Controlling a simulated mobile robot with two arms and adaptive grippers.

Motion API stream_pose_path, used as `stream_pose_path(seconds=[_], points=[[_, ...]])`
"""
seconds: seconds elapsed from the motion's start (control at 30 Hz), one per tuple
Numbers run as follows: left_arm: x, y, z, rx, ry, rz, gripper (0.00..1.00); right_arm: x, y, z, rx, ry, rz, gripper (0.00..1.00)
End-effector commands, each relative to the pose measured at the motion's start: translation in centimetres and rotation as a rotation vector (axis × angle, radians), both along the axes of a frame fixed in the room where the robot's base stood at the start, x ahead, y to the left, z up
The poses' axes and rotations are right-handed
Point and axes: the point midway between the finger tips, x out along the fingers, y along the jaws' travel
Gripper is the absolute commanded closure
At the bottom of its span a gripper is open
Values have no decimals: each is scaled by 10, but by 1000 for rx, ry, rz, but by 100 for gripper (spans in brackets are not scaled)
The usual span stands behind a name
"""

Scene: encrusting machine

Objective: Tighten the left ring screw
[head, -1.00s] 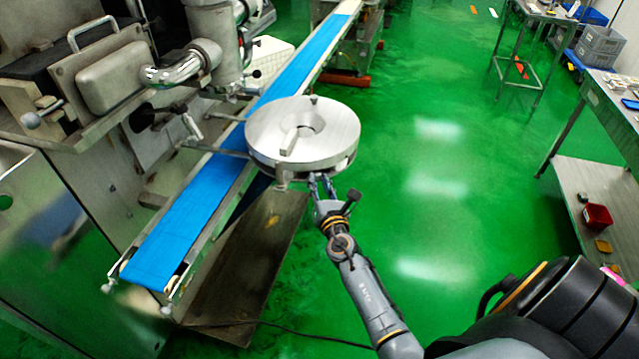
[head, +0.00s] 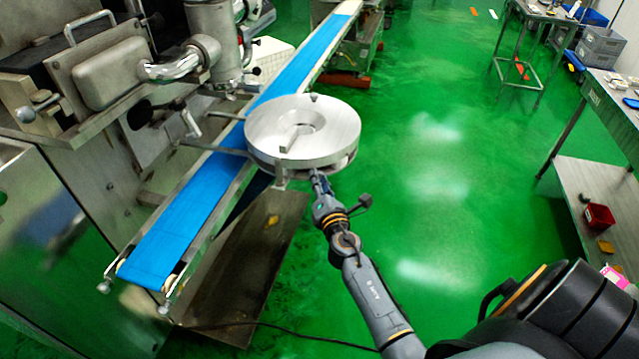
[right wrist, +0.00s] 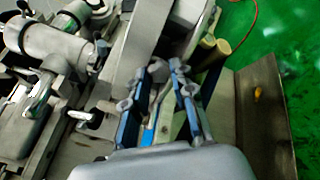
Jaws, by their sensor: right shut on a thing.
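The round metal ring (head: 335,143), a silver disc with a central hole and a bar on top, sits above the blue conveyor belt. My right gripper (head: 319,181) is just under the ring's near right edge. In the right wrist view its two blue-sided fingers (right wrist: 162,72) point at the metal parts under the ring, with a small gap between them. The gripper is shut on a small part there, apparently the ring screw, which the fingers and the rim mostly hide. My left gripper is not in view.
The blue conveyor belt (head: 185,225) runs diagonally beside the steel machine (head: 110,75). A metal tray (head: 245,265) slopes below the ring. Green floor (head: 440,190) is clear to the right, up to steel tables (head: 612,105). A dark cable (head: 300,334) lies on the floor.

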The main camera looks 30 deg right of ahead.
Motion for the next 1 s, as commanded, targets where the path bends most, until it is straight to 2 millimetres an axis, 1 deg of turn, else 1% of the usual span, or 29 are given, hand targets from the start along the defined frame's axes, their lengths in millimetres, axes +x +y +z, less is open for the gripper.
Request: stream_pose_path(seconds=[0.1,0.5,1.0], points=[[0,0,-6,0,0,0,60,0,0,-2,106,-37,-1,100],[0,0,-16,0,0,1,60,0,1,-2,467,-164,-1,100],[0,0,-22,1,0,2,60,0,0,-1,914,-321,-3,100]])
